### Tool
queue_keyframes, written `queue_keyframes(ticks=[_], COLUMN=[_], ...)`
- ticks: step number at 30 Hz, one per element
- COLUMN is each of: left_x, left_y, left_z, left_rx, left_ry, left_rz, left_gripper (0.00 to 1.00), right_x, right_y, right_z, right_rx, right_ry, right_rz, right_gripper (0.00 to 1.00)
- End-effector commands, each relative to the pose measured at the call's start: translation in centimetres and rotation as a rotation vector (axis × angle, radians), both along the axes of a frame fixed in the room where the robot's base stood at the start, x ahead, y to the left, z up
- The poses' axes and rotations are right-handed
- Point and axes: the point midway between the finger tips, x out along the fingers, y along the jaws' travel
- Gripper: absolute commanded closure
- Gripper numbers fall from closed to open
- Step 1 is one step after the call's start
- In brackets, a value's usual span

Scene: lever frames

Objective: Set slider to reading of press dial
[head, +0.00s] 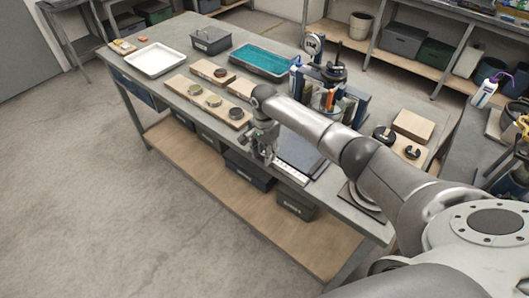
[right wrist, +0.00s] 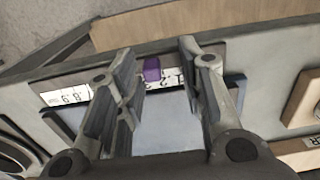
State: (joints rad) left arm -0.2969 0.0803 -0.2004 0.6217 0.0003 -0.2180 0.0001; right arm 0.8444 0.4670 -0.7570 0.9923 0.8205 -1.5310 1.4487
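A purple slider knob (right wrist: 152,69) sits on a white numbered scale (right wrist: 75,94) along the table's front edge in the right wrist view. Digits show on both sides of the knob, but part of the scale is hidden behind a finger. My right gripper (right wrist: 158,52) is open, its fingers on either side of the knob, with gaps visible. In the head view my right gripper (head: 263,152) is at the front edge, beside the white scale strip (head: 291,172). The press dial (head: 313,44), round and pale, stands at the press (head: 330,92); its reading is too small to tell. My left gripper is not in view.
Wooden boards with round pieces (head: 214,101), a white tray (head: 155,60) and a teal-lined tray (head: 261,61) lie left of and behind the gripper. Bins (head: 296,203) stand on the lower shelf. The floor in front is clear.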

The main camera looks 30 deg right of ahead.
Motion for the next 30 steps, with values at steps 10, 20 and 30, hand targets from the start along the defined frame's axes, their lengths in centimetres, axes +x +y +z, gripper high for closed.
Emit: queue_keyframes(ticks=[10, 20, 30], left_x=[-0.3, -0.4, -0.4], left_y=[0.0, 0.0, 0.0], left_z=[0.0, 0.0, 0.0], left_rx=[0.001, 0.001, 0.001], left_ry=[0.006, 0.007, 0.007], left_rz=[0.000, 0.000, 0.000], left_gripper=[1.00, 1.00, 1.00], right_x=[0.2, 0.2, 0.1], right_y=[0.0, 0.0, 0.0], right_z=[5.9, 11.2, 11.8], right_rx=[0.001, -0.001, -0.001], right_ry=[-0.004, -0.001, 0.001], right_rz=[0.000, 0.000, -0.001], right_gripper=[0.64, 0.64, 0.64])
